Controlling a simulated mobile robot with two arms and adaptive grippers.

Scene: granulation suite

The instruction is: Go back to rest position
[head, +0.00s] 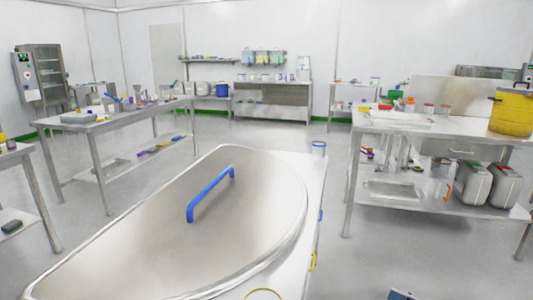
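Neither of my grippers shows in the head view, so I cannot see whether they are open or shut. A large oval steel lid (150,240) with a blue bar handle (208,196) fills the lower left foreground. It lies on a pale cart or bench (312,178), and no arm of mine is seen touching it.
A steel table (470,128) with a yellow drum (511,111) and small containers stands at the right. Another steel table (120,119) stands at the left. Open grey floor (270,138) lies beyond the lid. A small dark object (402,295) is cut off at the bottom edge.

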